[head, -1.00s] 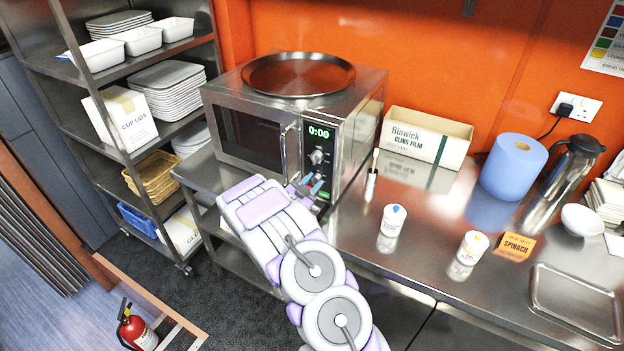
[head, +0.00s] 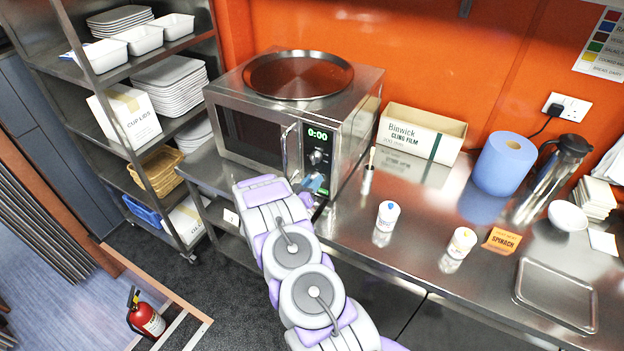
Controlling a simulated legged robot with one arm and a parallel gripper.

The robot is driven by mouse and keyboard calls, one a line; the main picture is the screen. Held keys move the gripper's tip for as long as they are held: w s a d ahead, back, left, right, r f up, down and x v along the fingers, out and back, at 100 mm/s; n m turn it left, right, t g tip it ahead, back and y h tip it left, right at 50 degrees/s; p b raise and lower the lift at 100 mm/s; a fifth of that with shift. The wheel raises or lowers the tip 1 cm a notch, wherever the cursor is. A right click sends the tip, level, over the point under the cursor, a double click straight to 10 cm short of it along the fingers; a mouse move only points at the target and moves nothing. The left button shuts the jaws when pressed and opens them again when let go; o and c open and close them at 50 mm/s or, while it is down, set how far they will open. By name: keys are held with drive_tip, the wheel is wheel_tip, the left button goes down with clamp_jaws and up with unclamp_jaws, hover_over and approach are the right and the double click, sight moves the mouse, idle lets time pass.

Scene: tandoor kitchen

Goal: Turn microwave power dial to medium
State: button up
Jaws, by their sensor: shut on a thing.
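The steel microwave (head: 252,135) stands on the counter at the back left, with a green 0:00 display (head: 317,134) on its control panel. A round dial (head: 316,157) shows below the display, clear of my fingers. My gripper (head: 315,183) is at the lower part of the panel, below this dial. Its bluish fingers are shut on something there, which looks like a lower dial. The fingers hide that dial, so its setting cannot be read. The door handle (head: 291,150) is just left of the panel, and the door looks shut.
A round steel tray (head: 298,75) lies on top of the microwave. Right of it on the counter are a cling film box (head: 420,134), two small tubs (head: 387,215), a blue paper roll (head: 503,163) and a steel flask (head: 551,178).

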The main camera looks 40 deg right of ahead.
drive_tip(key=shift+w+n, duration=0.1)
drive_tip(key=shift+n, duration=0.2)
drive_tip(key=o, duration=1)
drive_tip(key=shift+o, duration=0.2)
drive_tip(key=shift+a, duration=0.1)
drive_tip(key=v, duration=1.7)
drive_tip(key=shift+a, duration=0.2)
drive_tip(key=shift+f, duration=0.1)
